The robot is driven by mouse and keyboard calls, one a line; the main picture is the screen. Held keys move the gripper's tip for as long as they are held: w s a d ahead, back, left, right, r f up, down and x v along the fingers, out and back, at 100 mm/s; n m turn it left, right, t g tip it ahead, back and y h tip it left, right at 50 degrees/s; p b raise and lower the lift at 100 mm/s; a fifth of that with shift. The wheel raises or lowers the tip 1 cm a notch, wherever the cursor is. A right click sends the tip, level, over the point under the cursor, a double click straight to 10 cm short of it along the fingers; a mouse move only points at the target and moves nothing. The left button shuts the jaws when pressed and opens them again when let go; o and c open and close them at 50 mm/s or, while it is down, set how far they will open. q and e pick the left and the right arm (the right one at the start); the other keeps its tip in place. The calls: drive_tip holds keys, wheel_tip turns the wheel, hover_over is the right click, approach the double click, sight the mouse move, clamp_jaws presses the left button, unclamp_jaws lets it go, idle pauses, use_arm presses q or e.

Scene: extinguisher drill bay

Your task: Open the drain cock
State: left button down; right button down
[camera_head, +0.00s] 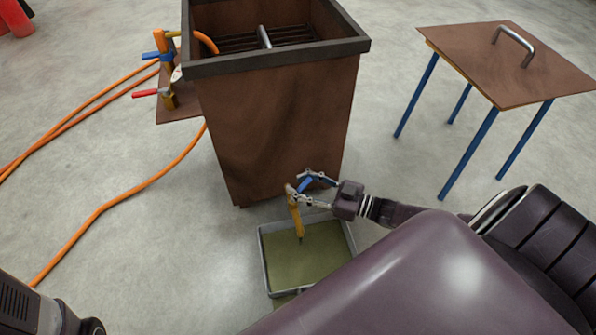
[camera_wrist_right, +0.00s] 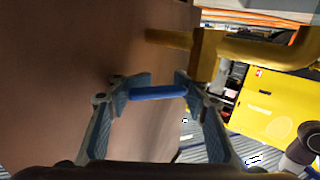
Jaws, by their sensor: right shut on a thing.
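The drain cock is low on the front of the brown tank (camera_head: 270,130). Its yellow spout (camera_head: 296,220) points down over a grey tray (camera_head: 264,262) of green liquid. My right gripper (camera_head: 311,186) is shut on the cock's blue lever (camera_head: 318,180), and its fingers partly hide the cock. In the right wrist view the blue lever (camera_wrist_right: 158,92) lies between the fingertips (camera_wrist_right: 158,90), beside the yellow pipe (camera_wrist_right: 170,39) that comes out of the tank wall. Part of my left arm shows at the lower left of the head view; its gripper is out of frame.
Orange hoses (camera_head: 135,190) lie on the floor at left. Valves with a blue (camera_head: 156,56) and a red handle (camera_head: 145,94) sit beside the tank. A brown lid with a metal handle (camera_head: 515,45) rests on a blue-legged stand at right.

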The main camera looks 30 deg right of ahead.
drive_tip(key=shift+w+d+r, duration=0.1)
drive_tip(key=shift+w+d, duration=0.1)
drive_tip(key=shift+d, duration=0.35)
drive_tip(key=c, duration=1.3)
unclamp_jaws()
drive_tip(key=shift+o, duration=1.3)
drive_tip(key=shift+s, duration=0.1)
drive_tip(key=shift+a, duration=0.15)
drive_tip(key=v, duration=0.8)
drive_tip(key=shift+s, duration=0.15)
